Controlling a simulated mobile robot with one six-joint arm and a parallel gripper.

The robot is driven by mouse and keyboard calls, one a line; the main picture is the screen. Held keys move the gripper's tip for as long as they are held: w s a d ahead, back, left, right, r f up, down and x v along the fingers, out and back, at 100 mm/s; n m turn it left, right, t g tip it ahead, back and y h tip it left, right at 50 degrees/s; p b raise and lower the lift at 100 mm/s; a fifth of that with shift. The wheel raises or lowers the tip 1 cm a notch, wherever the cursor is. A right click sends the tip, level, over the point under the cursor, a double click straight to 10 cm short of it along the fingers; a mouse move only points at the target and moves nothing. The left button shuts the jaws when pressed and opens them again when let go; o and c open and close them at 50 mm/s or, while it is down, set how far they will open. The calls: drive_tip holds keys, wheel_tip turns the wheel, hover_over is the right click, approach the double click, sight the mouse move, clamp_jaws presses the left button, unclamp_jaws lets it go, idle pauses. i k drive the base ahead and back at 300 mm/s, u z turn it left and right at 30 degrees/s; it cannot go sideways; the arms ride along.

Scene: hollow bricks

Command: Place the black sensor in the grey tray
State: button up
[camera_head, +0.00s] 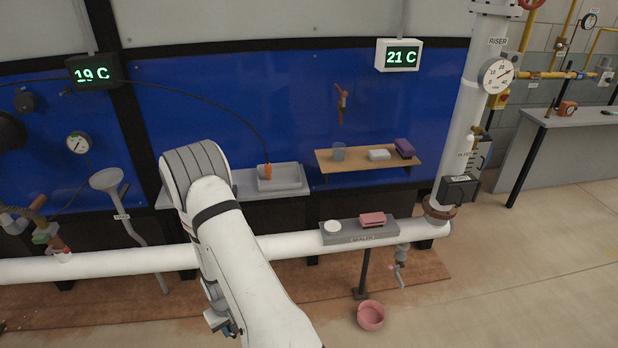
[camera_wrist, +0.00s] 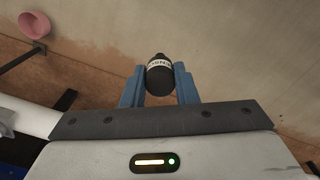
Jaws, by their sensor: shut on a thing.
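My gripper (camera_wrist: 160,84) has two blue fingers, shut on a small black cylinder (camera_wrist: 160,80) with a dark tapered top and a white lettered band. I cannot tell from its look whether it is the black sensor. In the head view my arm hides the gripper and the held thing. A grey tray (camera_head: 292,186) stands on a shelf at the back, with an orange-tipped cabled probe (camera_head: 267,171) at it. A second grey tray-like stand (camera_head: 345,239), labelled SEALER, holds a white disc and a pink block. A black box (camera_head: 460,189) is at the riser's foot.
A white pipe (camera_head: 110,265) runs across the front. A wooden shelf (camera_head: 365,164) holds a cup, a white block and a purple block. A pink bowl (camera_head: 371,316) is on the floor; it shows in the wrist view too (camera_wrist: 34,25). The floor at right is clear.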

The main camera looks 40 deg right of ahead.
sight(288, 176)
drive_tip(key=u, duration=0.9)
drive_tip(key=i, duration=0.1)
drive_tip(key=z, duration=2.05)
drive_tip(key=i, duration=1)
drive_tip(key=u, duration=0.15)
drive_tip(key=k, duration=0.9)
drive_tip(key=z, duration=0.1)
